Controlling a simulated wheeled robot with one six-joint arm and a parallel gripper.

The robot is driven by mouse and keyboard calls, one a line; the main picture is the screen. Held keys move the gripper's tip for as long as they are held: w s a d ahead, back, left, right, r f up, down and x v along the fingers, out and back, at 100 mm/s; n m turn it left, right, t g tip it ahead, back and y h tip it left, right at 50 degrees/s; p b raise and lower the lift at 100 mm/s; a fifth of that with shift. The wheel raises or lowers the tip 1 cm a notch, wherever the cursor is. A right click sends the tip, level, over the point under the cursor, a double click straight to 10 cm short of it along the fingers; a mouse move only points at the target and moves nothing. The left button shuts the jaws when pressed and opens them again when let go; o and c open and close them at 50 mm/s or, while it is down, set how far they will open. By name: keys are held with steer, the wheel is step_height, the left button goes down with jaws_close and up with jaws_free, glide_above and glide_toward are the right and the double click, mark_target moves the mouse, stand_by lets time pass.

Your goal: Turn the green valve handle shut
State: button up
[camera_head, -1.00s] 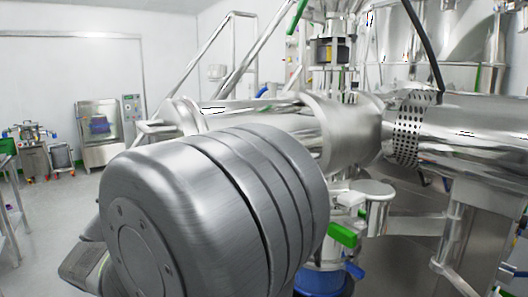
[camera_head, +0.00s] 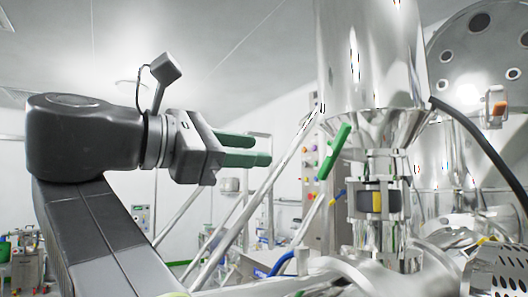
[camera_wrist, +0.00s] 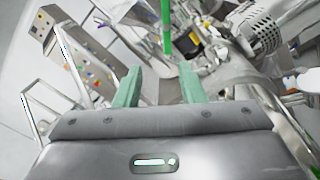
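The green valve handle (camera_head: 333,152) is a flat bar, tilted with its top to the right. It sits beside a steel valve body (camera_head: 378,200) with a yellow and black middle, under a steel cone. In the wrist view the green handle (camera_wrist: 167,27) stands nearly upright at the top, beyond the fingers. My gripper (camera_head: 262,150) has two green fingers pointing right at the handle's side, with a gap between them and the handle in the picture. In the wrist view my gripper (camera_wrist: 158,80) is open, with nothing between its fingers.
A large steel vessel (camera_head: 372,60) rises above the valve. A black hose (camera_head: 485,145) hangs at the right. Steel rails (camera_head: 235,225) slope behind my gripper. A control panel with coloured buttons (camera_head: 311,165) stands behind the handle. A perforated guard (camera_head: 497,270) is at the lower right.

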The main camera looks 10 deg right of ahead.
mark_target(331, 152)
steer(key=shift+m+g, duration=0.3)
steer(key=shift+s+d+r+p+x, duration=0.2)
steer(key=shift+p+x, duration=0.25)
steer(key=shift+x, duration=1.85)
steer(key=shift+s+r+p+x, duration=0.1)
steer(key=shift+s+p+x, duration=0.25)
steer(key=shift+x, duration=1.9)
steer(key=shift+s+d+r+p+x, duration=0.15)
steer(key=shift+p+x, duration=0.35)
steer(key=shift+x, duration=1.8)
steer(key=shift+f, duration=0.1)
steer(key=shift+c, duration=0.5)
jaws_close()
